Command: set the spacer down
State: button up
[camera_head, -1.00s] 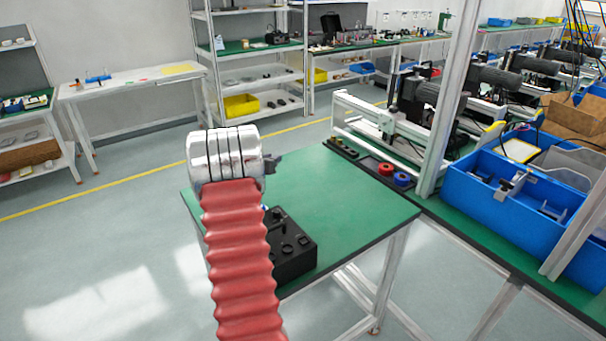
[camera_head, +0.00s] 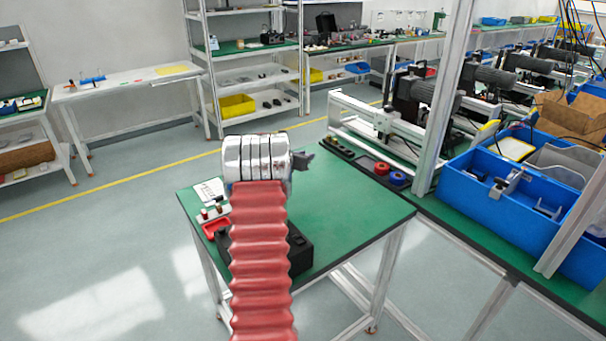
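My gripper (camera_head: 304,160) shows as a small dark shape past the silver wrist of my red-sleeved arm, above the green table (camera_head: 350,220). My wrist hides most of it, and I cannot tell whether its fingers are open or shut. I cannot make out a spacer in it. A red round part (camera_head: 382,168) and a blue round part (camera_head: 398,178) sit in a dark tray at the table's back right, apart from my gripper. I cannot tell whether either is the spacer.
A black box (camera_head: 300,250) stands on the table, partly behind my arm. A red tray (camera_head: 213,226), small parts and a white sheet (camera_head: 208,190) lie at the left edge. A blue bin (camera_head: 470,200) and a metal post (camera_head: 440,120) stand right. The table's middle is clear.

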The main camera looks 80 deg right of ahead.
notch_tip(320, 180, down, 4)
jog(key=shift+f, duration=0.1)
jog(key=shift+f, duration=1.8)
jog(key=shift+f, duration=0.1)
jog(key=o, duration=1)
jog(key=shift+w+a+r, duration=0.2)
jog(key=shift+a+r, duration=0.15)
jog(key=shift+a, duration=0.25)
jog(key=v, duration=1)
jog(key=shift+a+r, duration=0.1)
jog(key=shift+a, duration=0.2)
